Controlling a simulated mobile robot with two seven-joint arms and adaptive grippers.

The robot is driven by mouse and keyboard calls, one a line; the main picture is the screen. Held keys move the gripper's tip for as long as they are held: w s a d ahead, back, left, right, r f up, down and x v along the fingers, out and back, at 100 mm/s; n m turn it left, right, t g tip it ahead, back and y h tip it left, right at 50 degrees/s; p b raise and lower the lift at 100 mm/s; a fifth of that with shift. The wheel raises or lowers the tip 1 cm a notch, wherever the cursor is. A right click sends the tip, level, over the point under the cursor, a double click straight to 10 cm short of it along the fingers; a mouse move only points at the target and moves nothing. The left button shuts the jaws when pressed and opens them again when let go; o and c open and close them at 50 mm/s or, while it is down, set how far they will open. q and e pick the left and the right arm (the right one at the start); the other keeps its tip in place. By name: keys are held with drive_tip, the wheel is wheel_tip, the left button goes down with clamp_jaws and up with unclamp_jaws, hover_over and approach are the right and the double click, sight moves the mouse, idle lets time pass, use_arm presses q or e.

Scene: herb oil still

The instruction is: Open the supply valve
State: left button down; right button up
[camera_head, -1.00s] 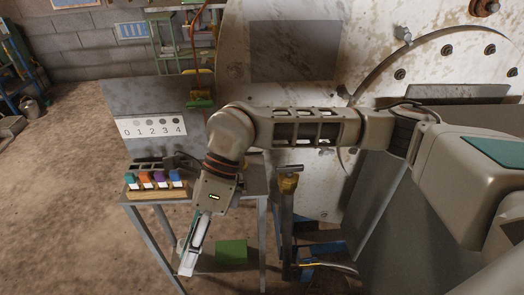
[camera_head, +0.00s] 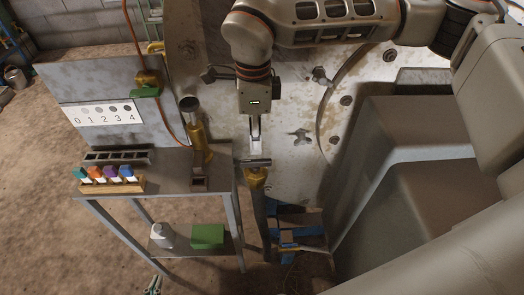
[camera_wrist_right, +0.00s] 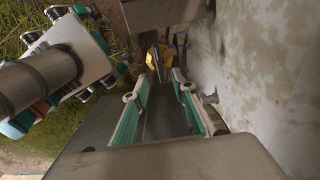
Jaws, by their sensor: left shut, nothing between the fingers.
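A yellow valve body (camera_head: 257,178) with a dark T-bar handle (camera_head: 257,162) stands on an upright pipe to the right of the table. I take it for the supply valve. My right gripper (camera_head: 255,148) points down just above the handle. In the right wrist view my right gripper (camera_wrist_right: 163,76) has its teal-padded fingers apart. The yellow valve body (camera_wrist_right: 156,55) lies just ahead of the fingertips there; I cannot tell if they touch the handle. The tip of my left gripper (camera_head: 153,286) shows at the bottom edge, shut and empty, far from the valve.
The metal table (camera_head: 172,181) holds a rack of coloured bottles (camera_head: 108,184) and a brass fitting (camera_head: 195,135). A panel with a 0–4 scale (camera_head: 105,115) stands behind. A large stained metal plate (camera_head: 292,105) rises close behind the valve. A green box (camera_head: 207,236) sits below.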

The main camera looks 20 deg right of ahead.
sight(255, 160)
wheel_tip(255, 160, down, 8)
drive_tip(key=shift+a+r, duration=0.1)
drive_tip(key=shift+r, duration=0.1)
drive_tip(key=shift+c, duration=0.2)
clamp_jaws()
